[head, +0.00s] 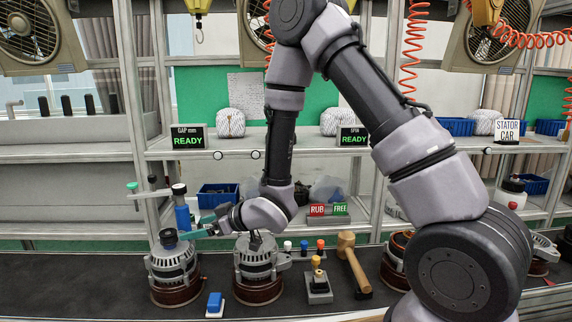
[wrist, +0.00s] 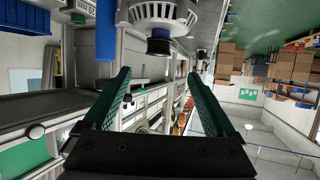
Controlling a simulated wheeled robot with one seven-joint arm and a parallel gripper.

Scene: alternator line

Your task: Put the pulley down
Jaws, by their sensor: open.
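The pulley (head: 168,237) is a small dark disc with some blue on it, on top of the left alternator (head: 172,268). In the wrist view the pulley (wrist: 158,44) sticks out from the pale finned alternator housing (wrist: 165,13). My gripper (head: 203,227) is just right of the pulley, its teal fingers pointing left. In the wrist view my gripper (wrist: 156,85) is open, its fingers wide apart with nothing between them. The pulley lies beyond the fingertips, apart from them as far as I can see.
A blue upright cylinder (head: 182,214) stands close behind the alternator. A second alternator (head: 259,268) is to the right. Further right are a small fixture with an orange top (head: 318,282) and a wooden mallet (head: 351,262). A blue button block (head: 214,304) lies in front. RUB and FREE signs (head: 328,210) stand behind.

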